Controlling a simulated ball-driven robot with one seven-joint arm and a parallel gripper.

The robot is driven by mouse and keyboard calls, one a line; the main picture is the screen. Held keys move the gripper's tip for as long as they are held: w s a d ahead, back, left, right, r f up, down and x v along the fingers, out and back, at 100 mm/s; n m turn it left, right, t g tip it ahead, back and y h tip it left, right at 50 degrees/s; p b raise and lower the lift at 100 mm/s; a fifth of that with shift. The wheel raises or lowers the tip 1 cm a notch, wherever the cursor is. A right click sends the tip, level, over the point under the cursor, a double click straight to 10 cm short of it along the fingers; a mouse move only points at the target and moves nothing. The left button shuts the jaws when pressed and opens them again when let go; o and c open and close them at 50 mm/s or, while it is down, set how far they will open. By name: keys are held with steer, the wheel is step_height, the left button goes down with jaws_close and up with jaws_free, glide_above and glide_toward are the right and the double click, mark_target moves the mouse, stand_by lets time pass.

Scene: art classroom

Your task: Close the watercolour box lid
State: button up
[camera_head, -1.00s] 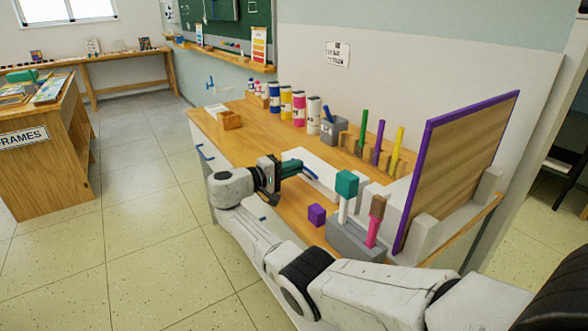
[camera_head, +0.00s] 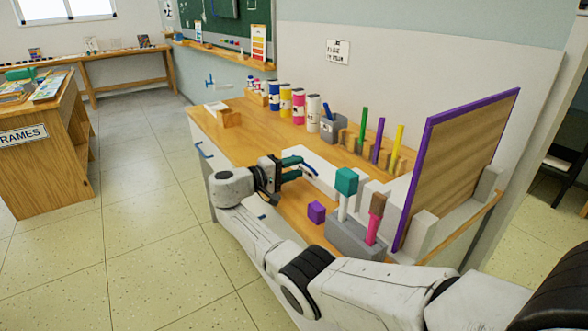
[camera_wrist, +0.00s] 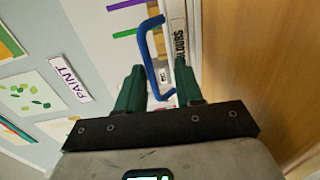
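The watercolour box (camera_head: 326,170) shows as a white shape on the wooden desk, partly hidden behind my gripper. A blue bar handle (camera_head: 306,168) stands out from it beside my fingertips. In the wrist view, the blue handle (camera_wrist: 153,58) lies between my two green fingers, next to a pale strip lettered "COLOURS" (camera_wrist: 178,35). My gripper (camera_head: 296,168) is open, with a clear gap between the fingers in the wrist view (camera_wrist: 158,75). I cannot tell whether either finger touches the handle. The lid's exact angle is unclear.
A purple cube (camera_head: 316,212) and a grey block (camera_head: 352,238) with upright pieces stand in front. Paint bottles (camera_head: 298,106) and a grey pot (camera_head: 333,130) line the back. A purple-edged board (camera_head: 460,165) rises at right.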

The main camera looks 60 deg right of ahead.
steer(key=v, duration=1)
steer(key=shift+w+a, duration=0.25)
steer(key=shift+a, duration=0.05)
